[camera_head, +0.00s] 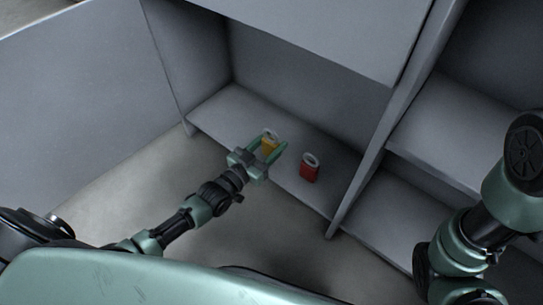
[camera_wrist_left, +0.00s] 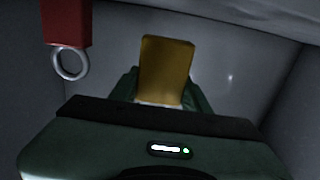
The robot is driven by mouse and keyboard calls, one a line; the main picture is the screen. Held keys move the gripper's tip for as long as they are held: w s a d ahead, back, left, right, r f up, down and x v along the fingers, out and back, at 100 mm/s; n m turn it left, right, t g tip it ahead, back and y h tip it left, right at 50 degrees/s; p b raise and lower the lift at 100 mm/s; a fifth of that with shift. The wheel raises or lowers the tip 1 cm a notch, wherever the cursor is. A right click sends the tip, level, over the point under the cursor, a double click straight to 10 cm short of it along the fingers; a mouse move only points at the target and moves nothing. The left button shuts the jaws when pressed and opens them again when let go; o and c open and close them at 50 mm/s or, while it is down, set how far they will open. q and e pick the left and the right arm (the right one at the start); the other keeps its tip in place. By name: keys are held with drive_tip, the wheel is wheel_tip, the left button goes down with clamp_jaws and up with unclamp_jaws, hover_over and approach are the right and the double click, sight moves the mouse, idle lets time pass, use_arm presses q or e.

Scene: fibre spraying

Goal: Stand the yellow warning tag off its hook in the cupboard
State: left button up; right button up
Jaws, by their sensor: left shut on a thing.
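The yellow warning tag (camera_head: 268,146) is between the fingers of my left gripper (camera_head: 271,147), over the cupboard shelf (camera_head: 231,111). The gripper is shut on the tag. In the left wrist view the tag (camera_wrist_left: 166,70) shows as a yellow-brown block between the green fingers. I cannot tell whether its lower edge touches the shelf. No hook can be made out. My right gripper is not in view; only part of my right arm shows at the right edge of the head view.
A red tag (camera_head: 309,170) with a pale ring on top stands on the same shelf, to the right of my left gripper. It also shows in the left wrist view (camera_wrist_left: 67,22). An upright divider (camera_head: 377,150) separates this bay from empty shelves on the right. Shelf left of the gripper is clear.

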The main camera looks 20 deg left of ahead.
sight(268, 155)
use_arm(q)
drive_tip(key=shift+f, duration=0.4)
wheel_tip(268, 155, down, 3)
drive_tip(key=b, duration=0.2)
drive_tip(key=shift+f+b, duration=0.1)
drive_tip(key=shift+b, duration=0.3)
drive_tip(key=o, duration=1.4)
